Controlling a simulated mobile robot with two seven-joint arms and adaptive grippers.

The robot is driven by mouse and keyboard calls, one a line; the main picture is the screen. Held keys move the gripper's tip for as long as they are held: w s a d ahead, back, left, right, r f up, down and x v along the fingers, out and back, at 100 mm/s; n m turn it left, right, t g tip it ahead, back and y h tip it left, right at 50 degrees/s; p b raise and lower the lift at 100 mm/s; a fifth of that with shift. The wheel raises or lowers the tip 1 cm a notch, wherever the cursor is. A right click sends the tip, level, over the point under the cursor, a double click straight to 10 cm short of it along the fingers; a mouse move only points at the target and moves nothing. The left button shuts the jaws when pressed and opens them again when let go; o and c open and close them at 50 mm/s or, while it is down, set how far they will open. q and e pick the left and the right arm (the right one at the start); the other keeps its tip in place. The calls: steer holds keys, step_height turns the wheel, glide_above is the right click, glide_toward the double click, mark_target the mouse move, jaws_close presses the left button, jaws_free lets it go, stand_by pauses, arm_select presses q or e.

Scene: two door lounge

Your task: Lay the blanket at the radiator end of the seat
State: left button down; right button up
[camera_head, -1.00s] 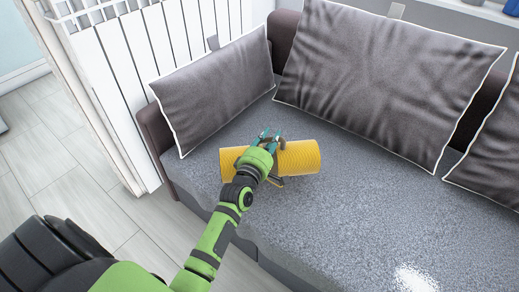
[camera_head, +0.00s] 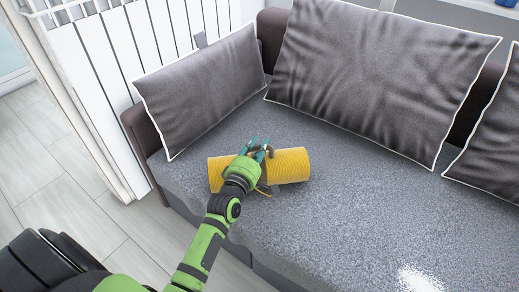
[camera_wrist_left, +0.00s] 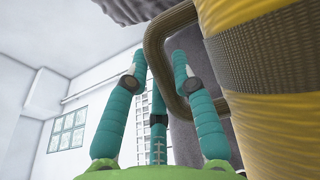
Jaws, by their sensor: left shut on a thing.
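The blanket is a yellow roll (camera_head: 291,165) with a brown strap and handle (camera_wrist_left: 180,62). It lies sideways over the grey seat (camera_head: 380,215), near its left end beside the radiator (camera_head: 105,80). My left gripper (camera_head: 259,149) is shut on the handle, and the arm hides the middle of the roll. I cannot tell whether the roll touches the seat. In the left wrist view, the roll fills the right side, with the handle loop passing between the teal fingers (camera_wrist_left: 160,68). My right gripper is not in view.
A small grey cushion (camera_head: 200,90) leans by the brown armrest (camera_head: 138,135) at the radiator end. A large cushion (camera_head: 375,80) leans on the backrest, another is at the right edge. The right part of the seat is clear.

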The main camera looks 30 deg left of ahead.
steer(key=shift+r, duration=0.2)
arm_select(q)
steer(key=c, duration=1)
jaws_free()
steer(key=shift+f, duration=0.15)
steer(key=shift+c, duration=0.2)
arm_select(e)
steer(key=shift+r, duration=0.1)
arm_select(q)
steer(key=shift+r, duration=0.2)
steer(key=s+d+p, duration=0.1)
steer(key=s+p, duration=0.1)
steer(key=s, duration=1)
steer(key=shift+d, duration=0.15)
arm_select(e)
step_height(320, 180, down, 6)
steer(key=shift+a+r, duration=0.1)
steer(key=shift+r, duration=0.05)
